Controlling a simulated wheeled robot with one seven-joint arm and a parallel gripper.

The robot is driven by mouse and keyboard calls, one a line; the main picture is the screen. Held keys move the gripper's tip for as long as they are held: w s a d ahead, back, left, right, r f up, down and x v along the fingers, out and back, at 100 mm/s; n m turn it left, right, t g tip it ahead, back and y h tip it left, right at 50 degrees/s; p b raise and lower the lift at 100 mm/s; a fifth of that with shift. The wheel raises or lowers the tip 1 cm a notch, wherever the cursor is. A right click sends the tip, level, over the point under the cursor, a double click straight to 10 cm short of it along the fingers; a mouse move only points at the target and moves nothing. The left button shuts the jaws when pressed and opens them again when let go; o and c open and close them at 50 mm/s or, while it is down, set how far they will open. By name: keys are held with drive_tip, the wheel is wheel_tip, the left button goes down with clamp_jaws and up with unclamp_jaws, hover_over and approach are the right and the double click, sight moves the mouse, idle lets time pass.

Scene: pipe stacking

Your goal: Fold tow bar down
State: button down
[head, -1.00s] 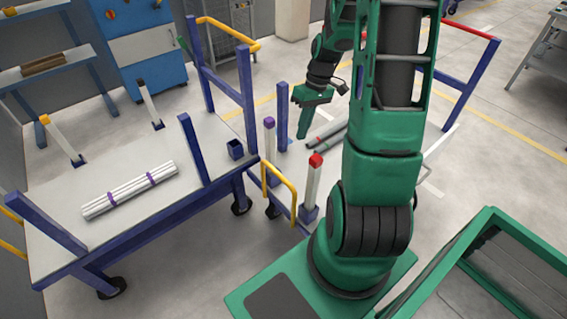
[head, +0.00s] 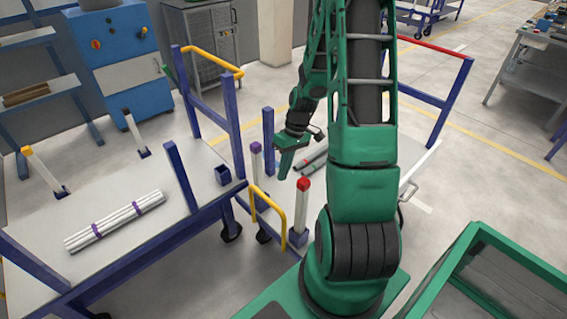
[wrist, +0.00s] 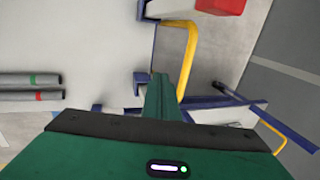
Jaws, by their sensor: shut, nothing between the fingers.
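The tow bar, a yellow bent bar (head: 282,222), stands raised at the near end of the right cart in the head view. In the wrist view the yellow bar (wrist: 191,55) rises just beyond and right of my finger. My gripper (head: 284,172) is shut and empty, pointing down above the right cart, behind the tow bar as the head camera sees it. In the wrist view my gripper's closed fingers (wrist: 160,90) look close to the bar; I cannot tell whether they touch it. The bar's lower end is partly hidden behind my gripper there.
A red-topped post (head: 302,205) and a purple-topped post (head: 256,160) stand near the bar. Dark pipes (head: 313,160) lie on the right cart. The left cart (head: 150,250) holds a bundle of white pipes (head: 115,221).

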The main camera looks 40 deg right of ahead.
drive_tip(key=a+f, duration=0.4)
drive_tip(key=a, duration=0.1)
drive_tip(key=shift+s, duration=0.1)
idle(0.5)
